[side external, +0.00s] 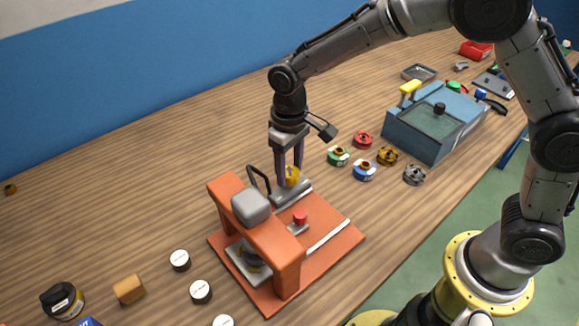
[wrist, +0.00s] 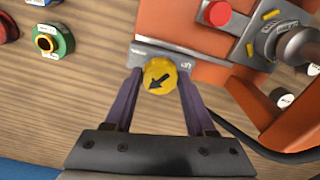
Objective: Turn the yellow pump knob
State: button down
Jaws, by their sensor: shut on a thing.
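The yellow pump knob (side external: 292,175) sits on a grey block of the orange machine, at its far end. In the wrist view the yellow knob (wrist: 160,77) shows a black arrow pointing down and to the left. My gripper (side external: 289,172) points down over the knob, with a purple finger on each side of it. In the wrist view my gripper's fingertips (wrist: 159,80) press the knob from left and right. The labelled grey block (wrist: 146,55) lies just behind the knob.
Green (side external: 338,156), blue (side external: 364,170) and other round parts lie to the right. A blue box (side external: 408,139) stands beyond them.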

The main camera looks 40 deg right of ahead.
aim_at(290, 171)
jog(key=m, duration=0.5)
jog(key=shift+m, duration=0.4)
jog(key=m, duration=0.5)
jog(key=shift+r, duration=0.1)
jog(key=shift+m, duration=0.3)
jog(key=shift+c, duration=1.1)
grip_release()
notch_tip(290, 171, up, 14)
jog(key=shift+d, duration=0.1)
